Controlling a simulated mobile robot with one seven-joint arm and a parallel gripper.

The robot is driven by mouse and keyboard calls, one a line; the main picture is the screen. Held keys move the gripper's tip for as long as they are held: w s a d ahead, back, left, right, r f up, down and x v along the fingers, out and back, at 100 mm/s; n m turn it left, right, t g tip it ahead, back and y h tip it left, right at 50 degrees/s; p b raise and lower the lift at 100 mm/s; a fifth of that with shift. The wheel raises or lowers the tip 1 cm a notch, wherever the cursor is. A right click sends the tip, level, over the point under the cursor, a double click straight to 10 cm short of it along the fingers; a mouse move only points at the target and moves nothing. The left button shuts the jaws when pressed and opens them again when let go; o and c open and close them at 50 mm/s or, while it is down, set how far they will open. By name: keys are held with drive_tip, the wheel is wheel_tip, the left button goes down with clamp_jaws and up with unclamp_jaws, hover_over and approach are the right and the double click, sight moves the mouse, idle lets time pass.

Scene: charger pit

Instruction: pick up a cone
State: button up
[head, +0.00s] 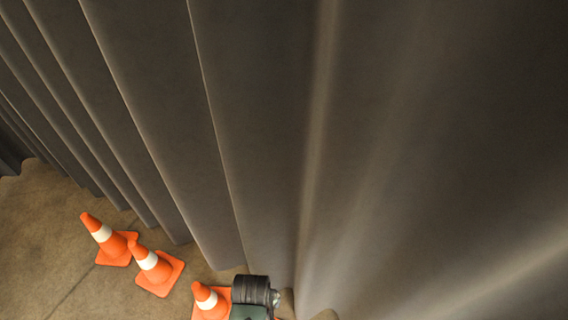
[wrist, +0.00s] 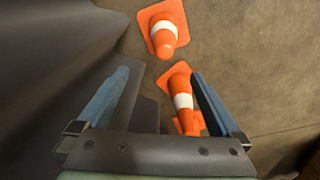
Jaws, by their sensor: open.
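Three orange cones with white bands stand on the floor at the lower left of the head view. They are a left cone (head: 104,236), a middle cone (head: 153,267) and a right cone (head: 207,299), which my arm partly covers. One cone (wrist: 164,29) shows beyond the fingertips. Another cone (wrist: 181,92) is close to the right finger, partly behind the gripper body. More orange shows just below it; I cannot tell its outline.
A tall dark grey curtain (head: 270,120) fills most of the head view, close behind the right cone. It also hangs at the left of the wrist view (wrist: 50,45). Bare brown floor (head: 40,235) lies left of the cones.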

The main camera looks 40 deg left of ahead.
drive_tip(key=f+b, duration=0.1)
drive_tip(key=f, duration=0.2)
drive_tip(key=f+b, duration=0.3)
drive_tip(key=f, duration=0.2)
drive_tip(key=shift+s+d+f+b, duration=0.25)
drive_tip(key=shift+s+f+b, duration=0.05)
drive_tip(key=shift+s+b, duration=0.1)
drive_tip(key=f+b, duration=0.1)
drive_tip(key=f, duration=0.1)
drive_tip(key=f+b, duration=0.1)
drive_tip(key=b, duration=0.1)
drive_tip(key=f+b, duration=0.1)
drive_tip(key=f, duration=0.1)
drive_tip(key=shift+w+d+f, duration=0.1)
drive_tip(key=shift+d+f, duration=0.15)
drive_tip(key=shift+f, duration=0.05)
clamp_jaws()
